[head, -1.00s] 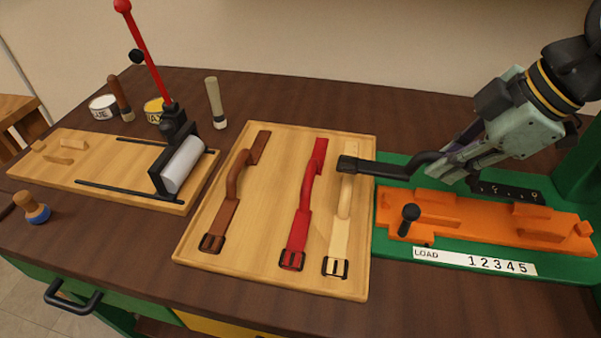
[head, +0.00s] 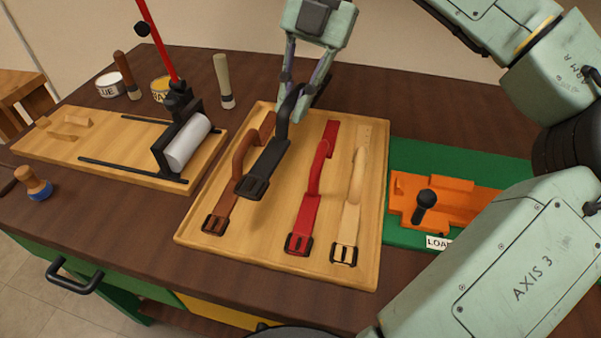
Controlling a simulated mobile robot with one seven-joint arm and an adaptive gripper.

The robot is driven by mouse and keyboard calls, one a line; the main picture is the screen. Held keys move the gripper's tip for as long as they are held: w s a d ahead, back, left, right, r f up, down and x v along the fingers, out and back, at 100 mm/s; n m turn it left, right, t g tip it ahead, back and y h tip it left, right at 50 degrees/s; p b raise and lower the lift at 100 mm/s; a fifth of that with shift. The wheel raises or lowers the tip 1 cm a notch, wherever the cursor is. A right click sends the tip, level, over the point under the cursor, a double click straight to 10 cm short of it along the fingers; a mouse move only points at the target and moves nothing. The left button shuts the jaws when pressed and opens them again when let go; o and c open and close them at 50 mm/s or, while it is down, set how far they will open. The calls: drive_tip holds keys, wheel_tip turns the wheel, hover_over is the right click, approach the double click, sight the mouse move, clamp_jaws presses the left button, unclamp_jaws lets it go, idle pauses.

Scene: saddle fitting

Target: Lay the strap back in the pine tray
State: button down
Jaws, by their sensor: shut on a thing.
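My gripper (head: 290,112) is shut on a black strap (head: 264,163) with a black buckle at its lower end. It holds the strap above the pine tray (head: 222,250), between the brown strap (head: 222,209) and the red strap (head: 305,211). The black strap hides part of the tray and partly overlaps the brown strap in the picture. The brown, red and cream (head: 347,216) straps lie side by side in the tray, buckles toward the front. A shadow falls on the tray below the black strap.
An orange fixture (head: 453,203) with a black knob sits on a green base at right, partly hidden by my arm. A roller press (head: 187,146) with a red lever stands left. Glue and wax tins and brushes stand behind it.

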drive_tip(key=a+n, duration=0.1)
drive_tip(key=a, duration=0.1)
drive_tip(key=p, duration=0.1)
approach(276, 175)
drive_tip(key=x, duration=0.5)
drive_tip(key=shift+r, duration=0.1)
drive_tip(key=shift+f, duration=0.2)
drive_tip(key=c, duration=1.6)
unclamp_jaws()
drive_tip(key=shift+r, duration=0.1)
